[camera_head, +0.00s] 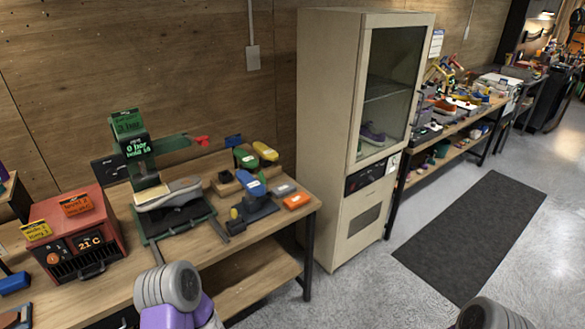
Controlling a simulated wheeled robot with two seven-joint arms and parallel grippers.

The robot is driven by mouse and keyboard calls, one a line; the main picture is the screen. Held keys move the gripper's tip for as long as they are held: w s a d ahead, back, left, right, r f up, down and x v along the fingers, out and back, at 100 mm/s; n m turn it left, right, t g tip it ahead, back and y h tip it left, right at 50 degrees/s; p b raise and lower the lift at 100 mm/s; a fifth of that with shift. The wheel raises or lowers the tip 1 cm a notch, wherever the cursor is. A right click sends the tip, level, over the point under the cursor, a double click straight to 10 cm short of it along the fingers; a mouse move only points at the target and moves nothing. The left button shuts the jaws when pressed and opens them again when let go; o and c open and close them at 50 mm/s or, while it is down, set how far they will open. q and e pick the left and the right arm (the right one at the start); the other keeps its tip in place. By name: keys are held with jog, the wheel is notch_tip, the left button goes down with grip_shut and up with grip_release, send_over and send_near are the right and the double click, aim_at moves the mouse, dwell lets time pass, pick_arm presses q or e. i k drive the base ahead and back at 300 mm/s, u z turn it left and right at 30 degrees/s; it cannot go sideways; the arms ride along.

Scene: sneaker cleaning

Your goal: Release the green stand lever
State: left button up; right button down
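The green stand (137,150) is on the wooden workbench at the left. Its display reads about "0 bar" and "hold 10", and a green sign (126,122) sits on top. A green lever (174,144) with a red tip (202,141) reaches out to the right from the stand, roughly level. A light sneaker (168,193) with a grey sole area rests on the stand's dark base (178,222), below the display. Neither of my grippers shows. Rounded grey parts of my arms show at the bottom edge, apart from the stand.
A red heater box (75,240) reading 21 C stands left of the stand. Blue, green and yellow brushes or tools (252,185) and an orange block (296,201) lie to its right. A tall beige cabinet (328,130) stands beyond the bench. Open floor lies to the right.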

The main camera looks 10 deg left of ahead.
aim_at(261, 174)
jog(key=u, duration=0.4)
jog(key=i, duration=0.75)
jog(key=u, duration=0.7)
